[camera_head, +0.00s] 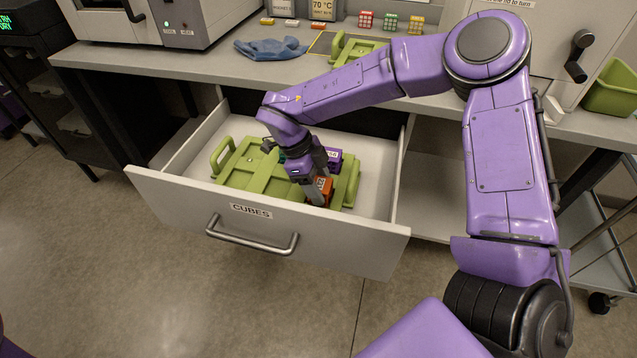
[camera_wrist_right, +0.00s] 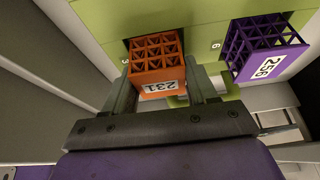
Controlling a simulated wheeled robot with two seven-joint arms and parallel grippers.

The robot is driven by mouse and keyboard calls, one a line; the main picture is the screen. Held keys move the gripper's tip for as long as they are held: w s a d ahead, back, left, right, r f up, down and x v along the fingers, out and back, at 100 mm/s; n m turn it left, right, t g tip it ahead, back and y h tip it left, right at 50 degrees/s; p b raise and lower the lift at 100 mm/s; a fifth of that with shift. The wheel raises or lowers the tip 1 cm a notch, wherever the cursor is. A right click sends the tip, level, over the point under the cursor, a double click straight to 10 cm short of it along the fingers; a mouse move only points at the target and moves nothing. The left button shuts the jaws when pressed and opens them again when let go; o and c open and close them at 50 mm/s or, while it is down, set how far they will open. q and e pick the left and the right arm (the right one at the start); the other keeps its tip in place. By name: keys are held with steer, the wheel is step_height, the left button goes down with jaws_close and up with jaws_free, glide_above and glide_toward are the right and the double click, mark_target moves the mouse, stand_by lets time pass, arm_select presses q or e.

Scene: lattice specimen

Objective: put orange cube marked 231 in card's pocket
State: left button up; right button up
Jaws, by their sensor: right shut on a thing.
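The orange lattice cube marked 231 (camera_wrist_right: 158,65) is between the fingers of my right gripper (camera_wrist_right: 160,85), which is shut on it. In the head view, the orange cube (camera_head: 324,184) and right gripper (camera_head: 317,193) are at the right part of the green tray (camera_head: 240,178) in the open drawer. The cube is beside a number 3 on the tray; I cannot tell whether it is seated or lifted. A purple cube marked 256 (camera_wrist_right: 262,55) is to its right, near number 6. My left gripper is out of view.
The drawer front labelled CUBES (camera_head: 180,200) and its side walls surround the tray. On the counter are another green tray (camera_head: 354,48), a blue cloth or glove (camera_head: 270,48), and red (camera_head: 365,20), green (camera_head: 390,22) and yellow-orange (camera_head: 416,25) cubes.

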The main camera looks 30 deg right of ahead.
mark_target(318, 183)
steer(key=shift+f, duration=0.15)
steer(key=o, duration=1.3)
steer(key=p+v, duration=0.5)
steer(key=v, duration=1)
steer(key=shift+w+a+r, duration=0.1)
steer(key=shift+w+r, duration=0.05)
steer(key=shift+r, duration=0.15)
